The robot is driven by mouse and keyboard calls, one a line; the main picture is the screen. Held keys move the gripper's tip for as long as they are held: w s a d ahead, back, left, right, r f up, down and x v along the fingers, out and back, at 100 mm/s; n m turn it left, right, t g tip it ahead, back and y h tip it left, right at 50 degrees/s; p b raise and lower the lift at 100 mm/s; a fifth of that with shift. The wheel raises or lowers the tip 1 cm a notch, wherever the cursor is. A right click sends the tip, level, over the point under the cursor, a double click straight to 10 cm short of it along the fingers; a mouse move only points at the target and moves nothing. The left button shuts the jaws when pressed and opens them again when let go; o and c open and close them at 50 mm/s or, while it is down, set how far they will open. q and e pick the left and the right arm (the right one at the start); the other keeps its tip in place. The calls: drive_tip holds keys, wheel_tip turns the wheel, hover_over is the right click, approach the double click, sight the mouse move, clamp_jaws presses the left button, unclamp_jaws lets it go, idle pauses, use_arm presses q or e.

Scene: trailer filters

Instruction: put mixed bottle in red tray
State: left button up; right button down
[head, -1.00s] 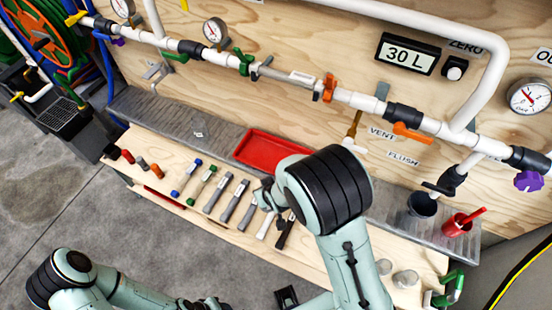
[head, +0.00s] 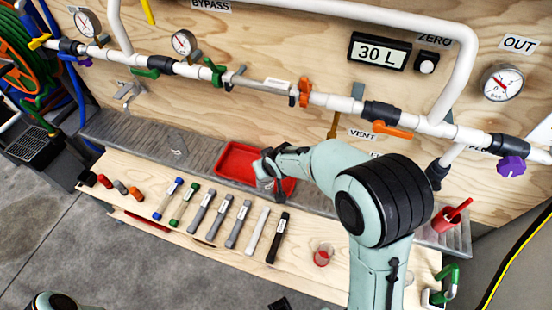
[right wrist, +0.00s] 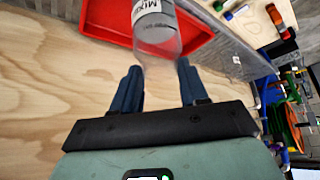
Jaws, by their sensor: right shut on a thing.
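The mixed bottle, a clear cylinder with a grey, white-labelled end, shows in the right wrist view (right wrist: 155,38) between the blue fingers of my right gripper (right wrist: 160,88). The fingers are shut on it. In the head view my right gripper (head: 266,176) reaches the right part of the red tray (head: 234,164), and the bottle (head: 267,185) is partly hidden by it. The red tray also shows behind the bottle in the right wrist view (right wrist: 108,22). I cannot tell whether the bottle touches the tray floor. My left gripper is out of view.
A row of several grey, white and black tools (head: 237,222) lies on the wooden bench in front of the tray. Pipes and valves run above the tray.

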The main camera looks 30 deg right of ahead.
drive_tip(key=w+d+b, duration=0.2)
drive_tip(key=w+d, duration=0.4)
drive_tip(key=d, duration=0.1)
wheel_tip(320, 180, down, 7)
drive_tip(key=b, duration=0.1)
drive_tip(key=shift+w+d, duration=0.25)
drive_tip(key=shift+b, duration=0.3)
drive_tip(key=c, duration=0.6)
unclamp_jaws()
drive_tip(key=shift+f, duration=0.1)
